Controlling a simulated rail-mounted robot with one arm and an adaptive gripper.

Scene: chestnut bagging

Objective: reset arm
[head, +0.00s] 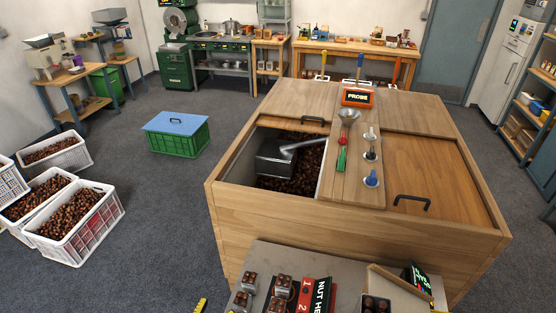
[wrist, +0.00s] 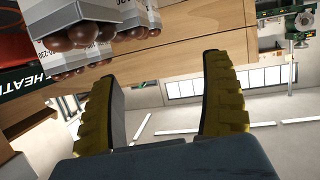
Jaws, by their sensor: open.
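My gripper (wrist: 163,100) shows in the wrist view with its two yellow-ribbed fingers spread apart and nothing between them. The wrist view is tilted, with windows and room lights beyond the fingers. In the wrist view, white boxes of chestnuts (wrist: 88,28) are at the upper left, apart from the fingers.
White crates of chestnuts (head: 80,222) stand at left, a green crate (head: 180,142) behind. Open carpet lies between them and the chest.

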